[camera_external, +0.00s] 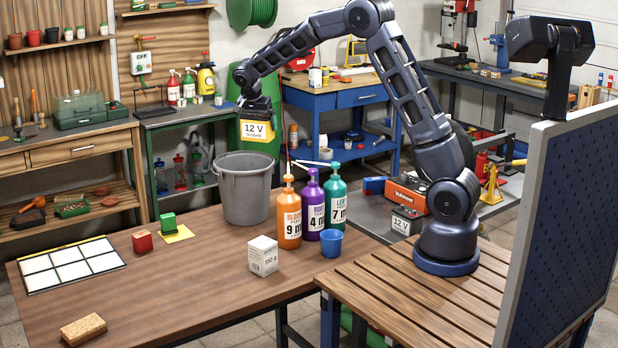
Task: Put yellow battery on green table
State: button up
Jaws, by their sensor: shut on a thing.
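The yellow battery (257,131), a box with a white "12 V" label, hangs in the air, in the picture just above the grey bucket (243,207). My gripper (255,110) points down and is shut on the top of the battery. The green table (187,112), with a grey top and green legs, stands against the back wall, left of the battery in the picture.
The brown table (150,276) in front carries the bucket, orange, purple and teal bottles (312,210), a blue cup (331,243), a white box (263,256) and small blocks. A blue workbench (340,95) stands behind. The green table's front top looks mostly clear.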

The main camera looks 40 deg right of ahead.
jog(key=d+m+g, duration=0.1)
jog(key=d+m, duration=0.3)
jog(key=d, duration=1.7)
jog(key=m+g, duration=0.2)
jog(key=m, duration=0.1)
send_over(351, 203)
jog(key=shift+h, duration=0.4)
notch_tip(351, 203, down, 33)
jog(key=shift+r, duration=0.1)
jog(key=o, duration=1.4)
